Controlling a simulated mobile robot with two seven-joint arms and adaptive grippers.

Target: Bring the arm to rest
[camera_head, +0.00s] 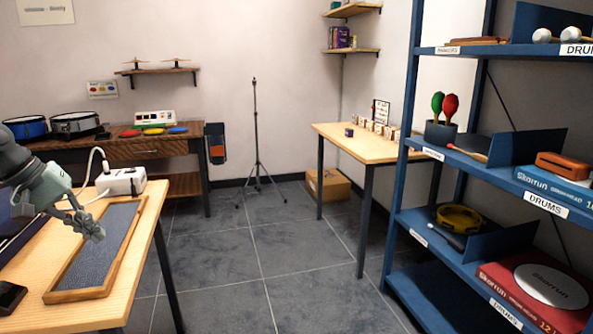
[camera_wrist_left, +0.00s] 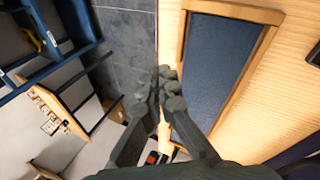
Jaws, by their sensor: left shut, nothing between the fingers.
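My left gripper (camera_head: 92,232) comes in from the left in the head view. It is shut with nothing between its fingers. In the left wrist view the closed fingertips (camera_wrist_left: 168,85) show beside the long edge of the same tray (camera_wrist_left: 278,17), near the table's edge. My right gripper is not in view.
A white device with a cable (camera_head: 124,181) stands at the table's far end. A dark object (camera_head: 10,296) lies at the near left. A blue shelf rack (camera_head: 398,190) with instruments stands at the right. The tiled floor between is clear around a black stand (camera_head: 257,150).

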